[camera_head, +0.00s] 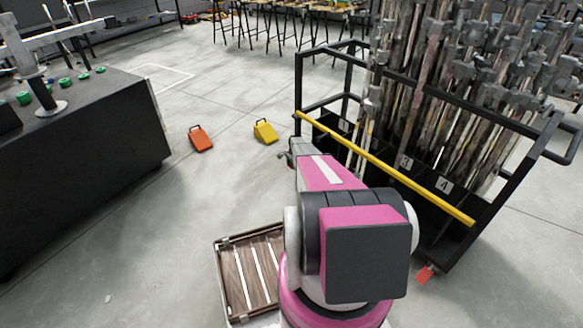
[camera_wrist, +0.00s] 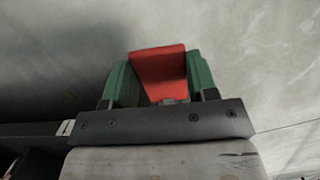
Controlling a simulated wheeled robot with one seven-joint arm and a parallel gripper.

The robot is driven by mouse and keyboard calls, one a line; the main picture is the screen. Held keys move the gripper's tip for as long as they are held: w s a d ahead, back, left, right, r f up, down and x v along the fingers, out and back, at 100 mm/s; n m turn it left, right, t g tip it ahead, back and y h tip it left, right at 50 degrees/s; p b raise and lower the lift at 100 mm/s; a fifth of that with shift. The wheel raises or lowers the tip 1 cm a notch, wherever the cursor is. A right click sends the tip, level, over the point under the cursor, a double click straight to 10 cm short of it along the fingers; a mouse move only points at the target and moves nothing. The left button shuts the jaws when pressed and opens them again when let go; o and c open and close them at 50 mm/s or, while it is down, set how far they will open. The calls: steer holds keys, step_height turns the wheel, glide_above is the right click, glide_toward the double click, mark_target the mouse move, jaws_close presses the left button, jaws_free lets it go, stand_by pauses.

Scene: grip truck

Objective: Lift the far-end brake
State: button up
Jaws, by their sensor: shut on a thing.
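In the wrist view, a red brake pedal (camera_wrist: 158,72) sits between the two green fingers of my gripper (camera_wrist: 161,80), which are shut on it. In the head view, my arm reaches the far left end of the black grip truck (camera_head: 298,90). There, my arm hides the fingertips and the far-end brake. Another red brake pedal (camera_head: 427,274) shows low at the truck's near right corner, apart from my gripper.
The truck holds many upright metal stands behind a yellow bar (camera_head: 385,170). An orange wedge (camera_head: 201,139) and a yellow wedge (camera_head: 265,132) lie on open floor to the left. A dark workbench (camera_head: 85,150) stands at the left.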

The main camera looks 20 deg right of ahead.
steer(key=shift+d+r+y, duration=0.1)
steer(key=shift+r+y, duration=0.15)
steer(key=shift+y, duration=0.05)
steer(key=o, duration=1.3)
steer(key=shift+r, duration=0.1)
steer(key=shift+w+d+r, duration=0.1)
steer(key=shift+d+r, duration=0.15)
steer(key=shift+r, duration=0.95)
steer(key=shift+w+d+r, duration=0.1)
steer(key=shift+d+r, duration=0.1)
steer(key=shift+r, duration=0.95)
steer(key=shift+w+d+r, duration=0.1)
steer(key=shift+d+r, duration=0.15)
steer(key=shift+r, duration=0.95)
